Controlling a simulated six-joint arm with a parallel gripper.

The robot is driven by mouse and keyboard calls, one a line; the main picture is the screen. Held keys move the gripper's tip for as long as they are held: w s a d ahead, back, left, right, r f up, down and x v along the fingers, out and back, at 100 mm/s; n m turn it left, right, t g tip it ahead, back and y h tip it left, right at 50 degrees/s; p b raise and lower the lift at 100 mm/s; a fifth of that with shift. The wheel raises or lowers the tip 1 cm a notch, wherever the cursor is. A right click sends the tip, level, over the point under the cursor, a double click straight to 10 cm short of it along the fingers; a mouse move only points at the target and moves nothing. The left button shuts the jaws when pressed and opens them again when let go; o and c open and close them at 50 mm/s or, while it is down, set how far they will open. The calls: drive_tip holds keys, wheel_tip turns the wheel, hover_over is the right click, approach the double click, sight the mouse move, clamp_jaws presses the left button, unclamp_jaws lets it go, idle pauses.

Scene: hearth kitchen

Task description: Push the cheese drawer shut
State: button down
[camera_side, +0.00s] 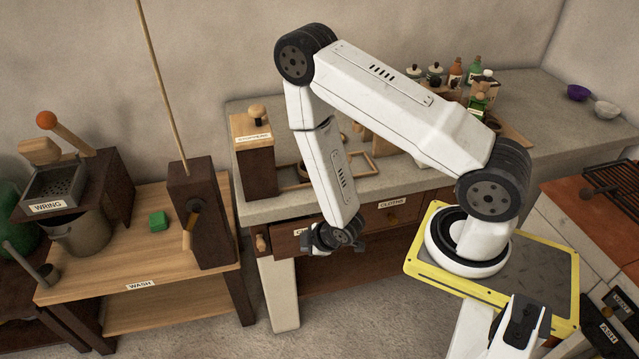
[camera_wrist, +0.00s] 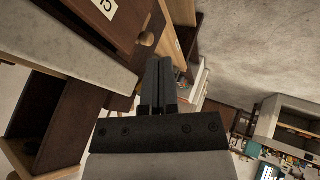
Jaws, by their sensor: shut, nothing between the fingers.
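Two dark wooden drawer fronts show under the grey counter in the side view. The right one is labelled CLOTHS (camera_side: 391,203). My gripper (camera_wrist: 165,65) is shut and empty, low in front of these drawers. The wrist view shows a dark drawer front (camera_wrist: 85,20) with a partly cut-off label and a round wooden knob (camera_wrist: 147,39) just beyond the fingertips. Contact and how far the drawer stands out are unclear.
The stone counter (camera_side: 550,105) holds bottles, jars and a STOPPERS box (camera_side: 254,150). A pale leg (camera_side: 279,290) stands below the left drawer. The WASH bench (camera_side: 130,262) with a green block is to the left. Floor in front of the drawers looks clear.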

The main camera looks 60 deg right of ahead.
drive_tip(key=c, duration=1.3)
unclamp_jaws()
drive_tip(key=shift+s+r, duration=0.2)
drive_tip(key=shift+r, duration=0.05)
drive_tip(key=o, duration=0.7)
drive_tip(key=shift+f, duration=0.1)
drive_tip(key=o, duration=0.3)
drive_tip(key=shift+w+f, duration=0.1)
drive_tip(key=shift+f, duration=0.1)
drive_tip(key=s+d+f+n+t+h, duration=0.1)
drive_tip(key=f+n+t+h, duration=0.1)
drive_tip(key=f+n, duration=0.1)
drive_tip(key=s+d+f+n+t+h, duration=0.1)
drive_tip(key=f+n+t+h, duration=0.1)
drive_tip(key=f+n, duration=0.2)
drive_tip(key=s+d+f+n+t+h, duration=0.1)
drive_tip(key=d+f+n+t+h, duration=0.1)
drive_tip(key=f+n, duration=0.1)
drive_tip(key=shift+s+f+n+t, duration=0.2)
drive_tip(key=shift+s+n+t, duration=0.15)
drive_tip(key=shift+n, duration=0.35)
drive_tip(key=shift+w+d, duration=0.1)
drive_tip(key=shift+w, duration=0.05)
drive_tip(key=shift+x, duration=3.8)
